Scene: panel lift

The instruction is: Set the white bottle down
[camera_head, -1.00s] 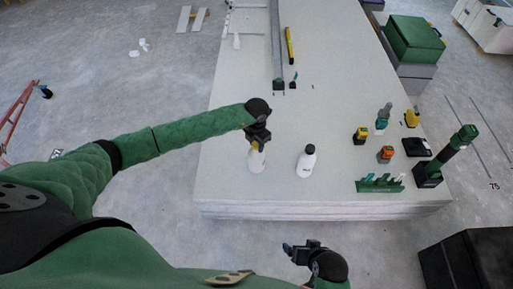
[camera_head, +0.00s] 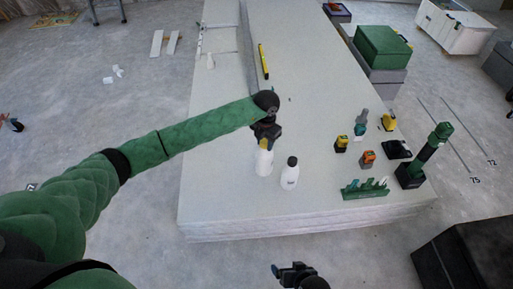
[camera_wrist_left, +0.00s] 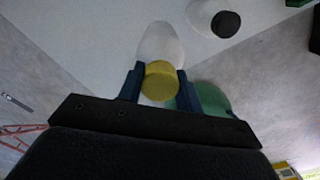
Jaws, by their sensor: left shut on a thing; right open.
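A white bottle with a yellow cap (camera_head: 264,163) is held by my left gripper (camera_head: 265,140), which is shut on it from above. In the left wrist view the fingers (camera_wrist_left: 160,85) sit on both sides of the yellow cap, with the white body (camera_wrist_left: 160,42) beyond. The bottle is upright over the near part of the panel stack; I cannot tell whether its base touches the surface. A second white bottle with a black cap (camera_head: 289,177) stands close to its right, also in the left wrist view (camera_wrist_left: 205,17). My right gripper (camera_head: 290,272) is open and empty in front of the stack's near edge.
The pale panel stack (camera_head: 225,190) has free surface left of and behind the bottles. To the right stand yellow (camera_head: 341,144) and orange (camera_head: 367,159) tools, a green rack (camera_head: 365,190) and a tall green tool (camera_head: 430,150). A yellow level (camera_head: 263,61) lies farther back.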

